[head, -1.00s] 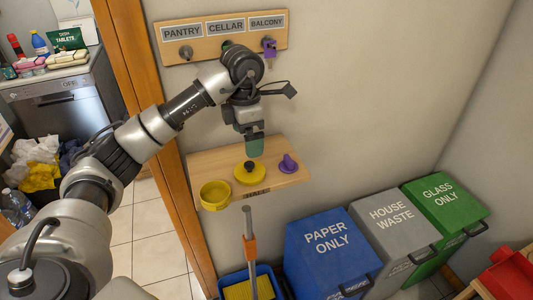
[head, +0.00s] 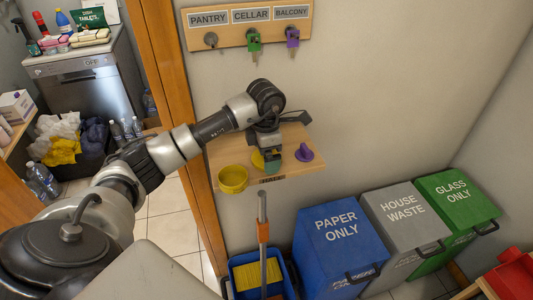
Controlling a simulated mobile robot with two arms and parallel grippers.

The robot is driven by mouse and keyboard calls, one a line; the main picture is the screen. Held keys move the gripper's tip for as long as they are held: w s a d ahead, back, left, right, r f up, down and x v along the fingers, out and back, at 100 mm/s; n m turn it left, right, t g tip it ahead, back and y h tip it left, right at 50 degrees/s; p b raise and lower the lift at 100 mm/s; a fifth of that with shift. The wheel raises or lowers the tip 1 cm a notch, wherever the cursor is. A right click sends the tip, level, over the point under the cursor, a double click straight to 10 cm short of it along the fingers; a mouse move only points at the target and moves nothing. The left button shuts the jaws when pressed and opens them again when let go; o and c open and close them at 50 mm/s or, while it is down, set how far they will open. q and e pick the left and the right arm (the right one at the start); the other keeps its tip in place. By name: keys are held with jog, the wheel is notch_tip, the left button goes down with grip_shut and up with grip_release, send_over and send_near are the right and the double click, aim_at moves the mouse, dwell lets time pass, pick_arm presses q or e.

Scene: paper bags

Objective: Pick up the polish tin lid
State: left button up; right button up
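The polish tin lid (head: 257,159) is a yellow disc on the wooden hall shelf (head: 285,170). My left gripper (head: 272,163) is low over the shelf in front of the lid and covers most of it, including its dark knob. I cannot tell whether the greenish fingers are open or closed, or touching the lid. The open yellow tin (head: 233,179) stands at the shelf's front left corner. My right gripper is not in view.
A purple knobbed piece (head: 304,153) sits right of the gripper. Above, a wall rack (head: 250,26) holds green and purple keys. Below stand a broom handle (head: 262,215), a blue bucket (head: 290,267), and blue, grey and green bins (head: 340,240).

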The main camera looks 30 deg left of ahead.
pick_arm(q)
jog(key=shift+c, duration=1.1)
jog(key=c, duration=0.5)
jog(key=shift+o, duration=0.2)
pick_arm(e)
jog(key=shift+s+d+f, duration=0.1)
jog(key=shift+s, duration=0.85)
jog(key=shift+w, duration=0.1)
